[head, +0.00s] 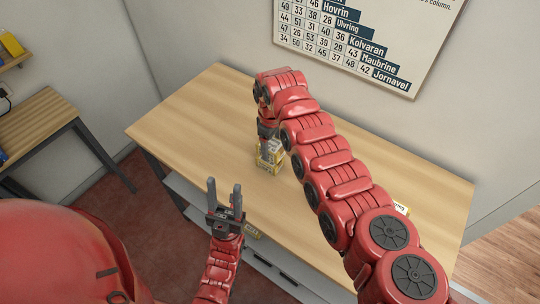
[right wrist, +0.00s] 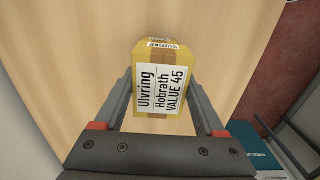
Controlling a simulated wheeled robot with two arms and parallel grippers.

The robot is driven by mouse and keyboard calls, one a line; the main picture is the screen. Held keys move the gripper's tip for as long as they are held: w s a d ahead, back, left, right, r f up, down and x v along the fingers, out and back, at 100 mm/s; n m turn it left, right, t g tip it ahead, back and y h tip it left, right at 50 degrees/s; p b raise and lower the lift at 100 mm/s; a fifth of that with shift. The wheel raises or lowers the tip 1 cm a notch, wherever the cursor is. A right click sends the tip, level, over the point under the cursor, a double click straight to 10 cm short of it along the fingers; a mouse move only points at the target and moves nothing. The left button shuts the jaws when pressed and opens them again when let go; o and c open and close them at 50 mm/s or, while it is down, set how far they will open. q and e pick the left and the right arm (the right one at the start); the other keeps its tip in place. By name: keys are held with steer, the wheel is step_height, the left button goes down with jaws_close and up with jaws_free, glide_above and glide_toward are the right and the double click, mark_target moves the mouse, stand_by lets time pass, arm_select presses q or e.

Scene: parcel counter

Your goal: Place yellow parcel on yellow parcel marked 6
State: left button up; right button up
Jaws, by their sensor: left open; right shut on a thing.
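My right gripper (head: 268,138) points down over the counter and is shut on a yellow parcel (head: 272,149). In the right wrist view this yellow parcel (right wrist: 158,85) sits between the fingers, its white label reading Ulvring, Hobrath, VALUE 45. Directly below it in the head view is another yellow surface (head: 268,166), which looks like a second parcel; I cannot tell whether the two touch. No mark 6 is legible. My left gripper (head: 225,192) is open and empty, fingers up, near the counter's front edge.
The wooden counter (head: 200,110) is clear at left and back. A yellow parcel (head: 251,232) shows by the front edge, partly hidden by my left arm. A white label (head: 401,208) peeks out right of my right arm. A chart (head: 350,35) hangs on the wall.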

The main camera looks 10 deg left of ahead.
mark_target(270, 151)
steer(key=b, duration=0.3)
steer(key=shift+w+a+f, duration=0.35)
step_height(270, 151, down, 2)
steer(key=shift+f+b, duration=0.25)
steer(key=shift+b, duration=0.55)
steer(key=shift+f, duration=0.2)
steer(key=shift+r, duration=0.15)
steer(key=shift+f, duration=0.3)
steer(key=o, duration=1.5)
steer(key=shift+r, duration=0.1)
steer(key=shift+r, duration=0.1)
